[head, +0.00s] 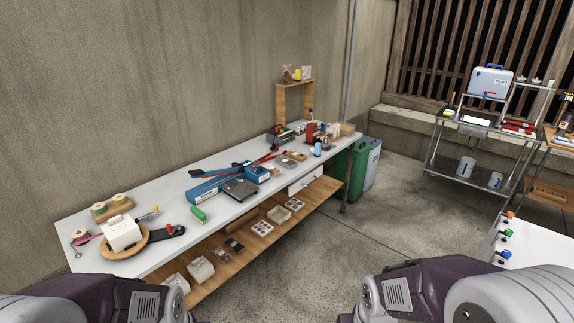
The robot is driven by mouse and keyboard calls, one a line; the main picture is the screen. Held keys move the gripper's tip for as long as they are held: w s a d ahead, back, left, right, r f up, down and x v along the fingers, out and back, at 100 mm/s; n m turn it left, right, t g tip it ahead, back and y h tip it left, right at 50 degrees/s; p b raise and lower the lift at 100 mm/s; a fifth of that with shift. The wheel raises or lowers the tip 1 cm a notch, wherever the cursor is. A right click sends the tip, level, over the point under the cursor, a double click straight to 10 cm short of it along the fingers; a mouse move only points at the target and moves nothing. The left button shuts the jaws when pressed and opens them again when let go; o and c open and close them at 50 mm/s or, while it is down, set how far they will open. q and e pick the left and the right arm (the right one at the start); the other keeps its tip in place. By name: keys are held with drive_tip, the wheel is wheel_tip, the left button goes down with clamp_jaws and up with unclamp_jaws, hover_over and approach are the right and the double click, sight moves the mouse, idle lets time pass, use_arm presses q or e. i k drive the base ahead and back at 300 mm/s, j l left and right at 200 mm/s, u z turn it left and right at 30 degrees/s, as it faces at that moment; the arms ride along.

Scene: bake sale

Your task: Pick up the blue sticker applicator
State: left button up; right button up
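I cannot tell for sure which item is the blue sticker applicator. A small blue-topped item (506,254) stands on a white surface at the right edge of the head view, in a row with a green-topped item (507,233) and an orange-topped item (511,214). A long blue device (203,191) and a blue box-like device (258,172) are on the long workbench. My arms show at the bottom left and bottom right, but neither gripper can be seen. Nothing visible is being held.
The long workbench (88,219) runs along the left wall, with a lower wooden shelf holding boxes and trays. A round wooden board (142,243) holds a white box. The white surface (484,252) is at right. A metal rack (435,158) stands behind. The concrete floor between is open.

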sight(317, 149)
drive_tip(key=i+l+z, duration=0.2)
drive_tip(key=i+z, duration=0.25)
drive_tip(key=i, duration=0.25)
drive_tip(key=i+z, duration=0.45)
drive_tip(key=i, duration=0.2)
drive_tip(key=i+j+z, duration=0.4)
drive_tip(key=i, duration=0.3)
drive_tip(key=i+l+u, duration=0.1)
drive_tip(key=i+u, duration=0.25)
drive_tip(key=i+l+u, duration=0.2)
drive_tip(key=i+u, duration=0.15)
drive_tip(key=i+l+u, duration=0.5)
drive_tip(key=u, duration=0.35)
drive_tip(key=i+l+u, duration=0.2)
drive_tip(key=u, duration=0.25)
drive_tip(key=i+l+u, duration=0.2)
drive_tip(key=u, duration=0.3)
drive_tip(key=l+u, duration=0.3)
drive_tip(key=u, duration=0.15)
drive_tip(key=i+l+u, duration=0.1)
drive_tip(key=l+u, duration=0.2)
drive_tip(key=u, duration=0.15)
drive_tip(key=l+u, duration=0.3)
drive_tip(key=u, duration=0.15)
